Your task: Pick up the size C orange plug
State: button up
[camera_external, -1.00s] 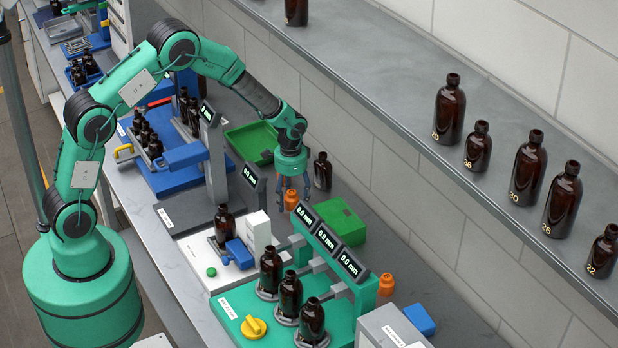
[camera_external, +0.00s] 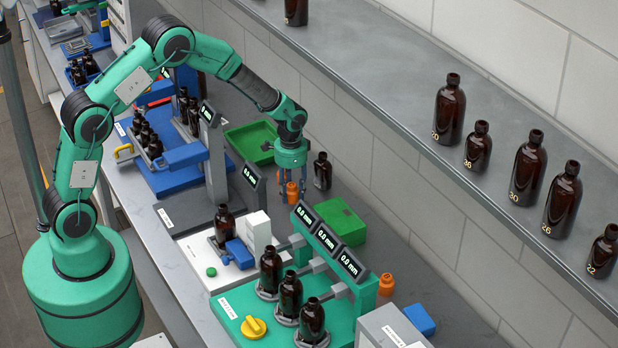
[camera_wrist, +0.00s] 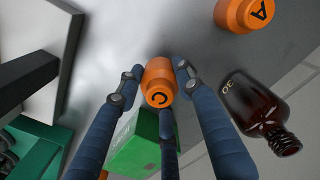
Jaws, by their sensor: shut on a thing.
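The orange plug marked C (camera_wrist: 158,82) is upright between the blue-grey fingers of my gripper (camera_wrist: 155,88) in the wrist view, which are shut on it. In the external view my gripper (camera_external: 291,182) points down, with the orange plug (camera_external: 292,190) at its fingertips, partly covered by them. A second orange plug, marked A (camera_wrist: 245,14), stands apart at the top right of the wrist view.
An amber bottle marked 30 (camera_wrist: 255,105) stands close to the right of my gripper. A green box (camera_external: 340,222) is in front at right, and display units (camera_external: 327,240) stand nearer. A green tray (camera_external: 252,142) lies behind. Another orange plug (camera_external: 386,284) is beside the displays.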

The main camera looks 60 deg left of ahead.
aim_at(292, 185)
notch_tip(292, 185, up, 7)
jog(key=shift+r, duration=0.15)
jog(key=shift+d, duration=0.1)
dwell(0.7)
